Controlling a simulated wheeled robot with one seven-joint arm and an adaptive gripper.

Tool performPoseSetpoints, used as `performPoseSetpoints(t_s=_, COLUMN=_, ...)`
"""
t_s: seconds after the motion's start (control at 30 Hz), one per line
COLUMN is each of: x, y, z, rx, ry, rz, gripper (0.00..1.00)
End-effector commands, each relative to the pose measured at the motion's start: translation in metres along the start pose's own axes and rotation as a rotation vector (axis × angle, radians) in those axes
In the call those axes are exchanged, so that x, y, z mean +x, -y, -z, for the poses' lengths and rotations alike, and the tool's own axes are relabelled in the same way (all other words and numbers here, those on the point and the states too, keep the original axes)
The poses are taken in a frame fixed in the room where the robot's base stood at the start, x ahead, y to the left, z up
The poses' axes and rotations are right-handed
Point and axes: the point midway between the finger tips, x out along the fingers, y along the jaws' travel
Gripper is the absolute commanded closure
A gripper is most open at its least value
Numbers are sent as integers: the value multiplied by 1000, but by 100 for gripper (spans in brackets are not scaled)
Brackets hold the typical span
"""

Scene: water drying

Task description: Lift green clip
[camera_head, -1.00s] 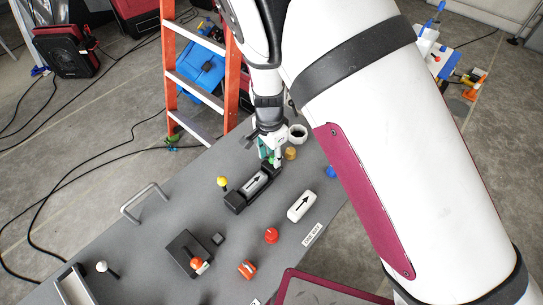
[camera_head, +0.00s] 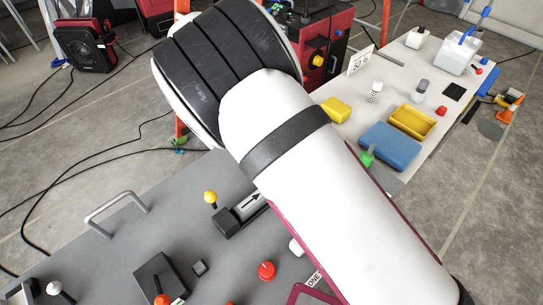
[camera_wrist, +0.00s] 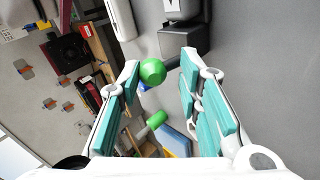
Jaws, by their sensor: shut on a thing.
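The green clip's round knob (camera_wrist: 152,72) shows in the wrist view, on a short dark stem. The stem comes from the end of a dark latch block (camera_wrist: 185,42) with a light label. My gripper (camera_wrist: 158,66) has its two teal-padded fingers on either side of the knob and is shut on it. Exact finger contact is hard to see. In the head view my arm hides the gripper and the knob. The near part of the dark latch block (camera_head: 230,220) shows there, with a yellow knob (camera_head: 210,197) beside its left end.
The grey table also holds a metal handle (camera_head: 115,208), a red knob (camera_head: 266,271) and a dark box (camera_head: 158,278). A bench at right has a blue sponge (camera_head: 390,147) and yellow tray (camera_head: 412,121).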

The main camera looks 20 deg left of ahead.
Motion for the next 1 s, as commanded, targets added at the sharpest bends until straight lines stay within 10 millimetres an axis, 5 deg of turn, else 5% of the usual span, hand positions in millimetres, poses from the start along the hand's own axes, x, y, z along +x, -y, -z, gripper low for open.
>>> performPoseSetpoints(t_s=0.8, x=2, y=5, z=-3, rx=-10, ry=-14, rz=-119, gripper=96)
performPoseSetpoints(t_s=0.83, x=2, y=5, z=-3, rx=-10, ry=-14, rz=-119, gripper=61)
performPoseSetpoints(t_s=0.9, x=2, y=5, z=-3, rx=-9, ry=-14, rz=-118, gripper=50)
performPoseSetpoints(t_s=1.0, x=1, y=5, z=-3, rx=-8, ry=-15, rz=-114, gripper=50)
